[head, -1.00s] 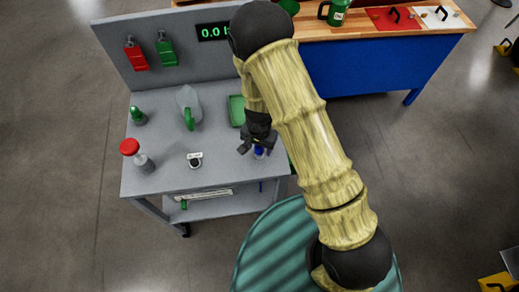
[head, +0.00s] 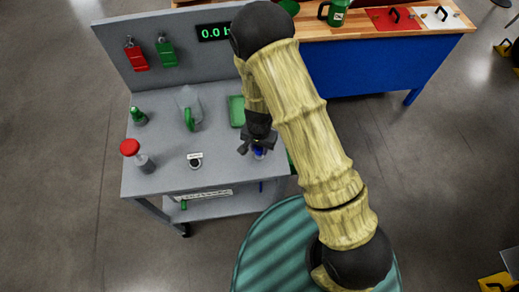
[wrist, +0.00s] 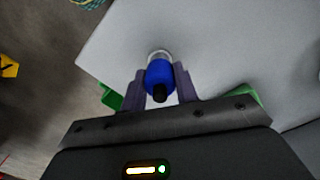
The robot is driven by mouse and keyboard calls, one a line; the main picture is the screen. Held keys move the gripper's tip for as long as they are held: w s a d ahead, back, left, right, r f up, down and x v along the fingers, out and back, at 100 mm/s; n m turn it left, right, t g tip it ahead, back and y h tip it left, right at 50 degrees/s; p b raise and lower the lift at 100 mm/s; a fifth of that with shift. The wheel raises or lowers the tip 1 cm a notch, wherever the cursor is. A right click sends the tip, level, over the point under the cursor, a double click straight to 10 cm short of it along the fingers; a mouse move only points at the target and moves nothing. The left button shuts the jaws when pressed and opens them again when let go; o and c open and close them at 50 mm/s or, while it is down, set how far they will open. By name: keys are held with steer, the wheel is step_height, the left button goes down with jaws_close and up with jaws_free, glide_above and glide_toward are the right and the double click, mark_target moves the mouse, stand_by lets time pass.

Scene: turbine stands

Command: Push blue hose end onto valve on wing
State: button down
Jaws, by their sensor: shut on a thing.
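The blue hose end (wrist: 160,76) is between the two fingers of my gripper (wrist: 159,84) in the wrist view. It has a black tip toward the camera and a pale ring at its far side. My gripper (head: 258,146) is shut on it, low over the front right part of the grey stand. In the head view only a small bit of the blue hose end (head: 259,153) shows below the fingers. I cannot tell whether it touches the stand top. No valve or wing can be made out for sure.
The grey stand (head: 226,172) also bears a red-capped bottle (head: 138,155), a small green bottle (head: 138,116), a clear jug with a green handle (head: 189,108), a small dark round fitting (head: 195,162) and a green tray (head: 236,111). A wooden-topped blue bench (head: 385,65) stands behind.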

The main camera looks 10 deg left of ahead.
steer(key=shift+r+p, duration=0.55)
steer(key=shift+r, duration=0.1)
steer(key=shift+r+p, duration=1.3)
steer(key=shift+r, duration=0.15)
steer(key=shift+d, duration=0.1)
